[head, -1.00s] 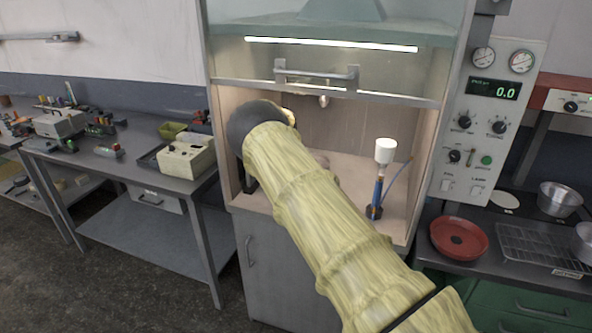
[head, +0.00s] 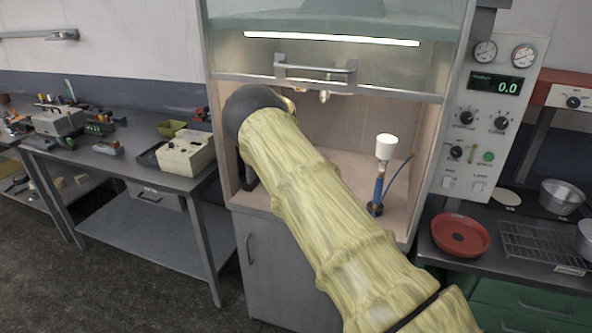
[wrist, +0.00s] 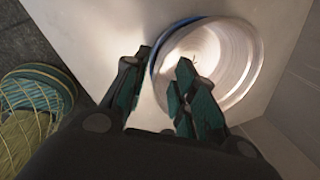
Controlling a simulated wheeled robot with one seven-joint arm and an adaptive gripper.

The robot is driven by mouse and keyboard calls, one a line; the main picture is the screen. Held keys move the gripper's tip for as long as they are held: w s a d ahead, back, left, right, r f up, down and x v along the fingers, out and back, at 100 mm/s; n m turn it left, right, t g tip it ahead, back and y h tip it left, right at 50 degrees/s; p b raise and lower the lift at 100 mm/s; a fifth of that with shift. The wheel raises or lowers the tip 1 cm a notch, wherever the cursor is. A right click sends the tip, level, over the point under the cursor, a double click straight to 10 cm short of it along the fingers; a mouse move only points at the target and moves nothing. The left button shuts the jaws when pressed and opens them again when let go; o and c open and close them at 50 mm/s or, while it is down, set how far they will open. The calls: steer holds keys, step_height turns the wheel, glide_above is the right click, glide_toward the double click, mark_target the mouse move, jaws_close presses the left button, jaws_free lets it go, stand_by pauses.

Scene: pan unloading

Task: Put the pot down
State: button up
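The pot (wrist: 232,65) is in the wrist view, with a pale, shiny round inside and a blue edge on its left side. It sits against a light, flat surface. My gripper (wrist: 163,72) has its two dark teal fingers apart at the pot's left rim. One finger is outside the rim and the other is over the pot's opening. A gap shows between the fingers, and I see no firm pinch on the wall. In the head view my arm reaches into the fume hood (head: 222,150) and hides the gripper and the pot.
A burner-like stand with a white top (head: 386,147) and blue tube stands in the hood, right of my arm. A red pan (head: 460,236) and a wire rack (head: 540,247) lie on the right counter. A cream device (head: 187,155) stands on the left bench.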

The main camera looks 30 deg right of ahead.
steer(key=shift+b+v, duration=0.7)
steer(key=shift+v, duration=1.5)
